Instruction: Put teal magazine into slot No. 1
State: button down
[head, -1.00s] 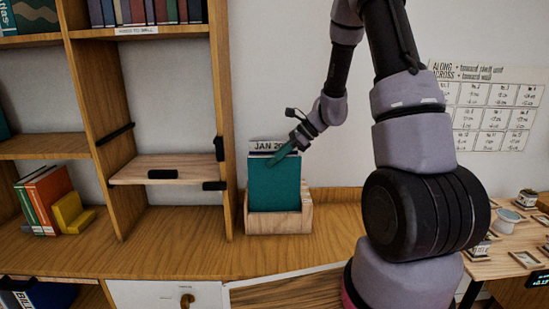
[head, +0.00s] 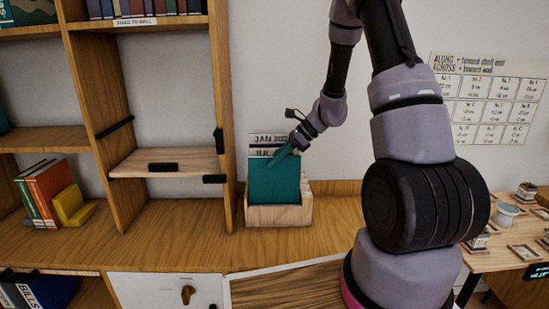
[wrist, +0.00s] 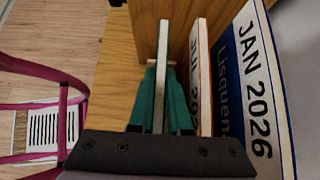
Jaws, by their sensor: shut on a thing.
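The teal magazine (head: 273,183) stands nearly upright at the front of a wooden holder (head: 282,215). Its lower edge is hidden behind the holder's low front wall, so I cannot tell whether it touches the bottom. My gripper (head: 284,155) is shut on its top edge; in the wrist view the fingers flank its pale page edge (wrist: 163,70). Behind it stand a magazine marked JUL (wrist: 196,75) and a blue one marked JAN 2026 (wrist: 255,80), with gaps between. No slot number is readable on the holder.
A tall wooden bookcase (head: 228,110) stands close to the holder's left. A wall chart (head: 488,100) hangs at right, above a table with small trays (head: 523,252). The counter (head: 340,210) right of the holder is bare.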

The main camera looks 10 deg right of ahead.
jog(key=shift+f, duration=1.05)
jog(key=c, duration=0.8)
grip_release()
jog(key=v, duration=1)
jog(key=shift+s+d+r, duration=0.1)
jog(key=shift+d+r, duration=0.15)
jog(key=shift+d, duration=0.05)
jog(key=s+r+n+t+h, duration=0.1)
jog(key=s+r+n+h, duration=0.1)
jog(key=s+r+n, duration=0.3)
jog(key=s+a+r+n+t+h, duration=0.1)
jog(key=s+r+n+t+h, duration=0.1)
jog(key=s+r+n, duration=0.3)
jog(key=s+a+r+n+t+h, duration=0.1)
jog(key=s+r+n+t+h, duration=0.1)
jog(key=s+r+n, duration=0.4)
jog(key=shift+s+r+h, duration=0.3)
jog(key=shift+s+r, duration=1.05)
jog(key=shift+r, duration=0.2)
jog(key=shift+s+r+h, duration=0.3)
jog(key=shift+s+r, duration=1.1)
jog(key=shift+r, duration=0.15)
